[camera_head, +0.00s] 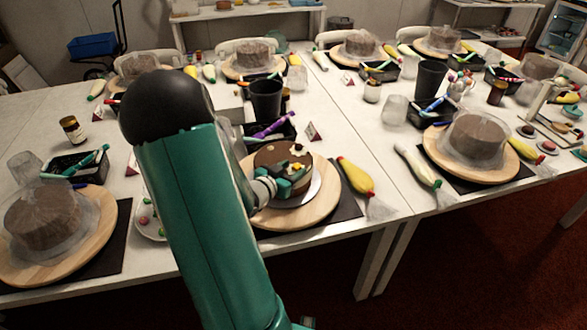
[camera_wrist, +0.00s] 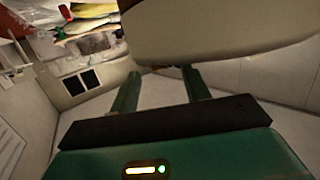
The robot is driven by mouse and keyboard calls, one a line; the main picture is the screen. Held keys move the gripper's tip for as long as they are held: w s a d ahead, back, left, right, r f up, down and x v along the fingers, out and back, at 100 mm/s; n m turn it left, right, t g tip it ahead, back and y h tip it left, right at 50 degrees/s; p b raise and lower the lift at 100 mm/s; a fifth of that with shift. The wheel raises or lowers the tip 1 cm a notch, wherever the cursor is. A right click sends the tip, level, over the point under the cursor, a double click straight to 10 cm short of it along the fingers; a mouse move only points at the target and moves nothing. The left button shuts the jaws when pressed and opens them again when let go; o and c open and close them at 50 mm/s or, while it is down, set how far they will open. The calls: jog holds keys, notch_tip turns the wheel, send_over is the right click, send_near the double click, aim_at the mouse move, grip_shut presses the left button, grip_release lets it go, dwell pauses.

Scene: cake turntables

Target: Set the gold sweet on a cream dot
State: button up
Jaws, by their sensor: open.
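The unwrapped brown cake (camera_head: 272,153) stands on a white board on the wooden turntable (camera_head: 322,208) at the middle of the near table. Small pale spots, possibly cream dots (camera_head: 297,148), show on its top. My teal gripper (camera_head: 292,172) appears over the cake's near side in the head view; it hides part of the top. Yellow bits show beside the gripper, but I cannot tell whether one is the gold sweet. In the wrist view my gripper (camera_wrist: 160,76) has its two fingers apart with nothing seen between them. A large beige rounded surface (camera_wrist: 215,35) lies beyond the fingertips.
A plate of coloured sweets (camera_head: 147,222) is partly hidden behind my arm. A yellow piping bag (camera_head: 356,178) lies right of the turntable. A black cup (camera_head: 266,100) and a black tray with purple tools stand behind the cake. Wrapped cakes (camera_head: 42,215) stand on other turntables.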

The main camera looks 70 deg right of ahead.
jog(key=v, duration=1)
jog(key=shift+a, duration=0.2)
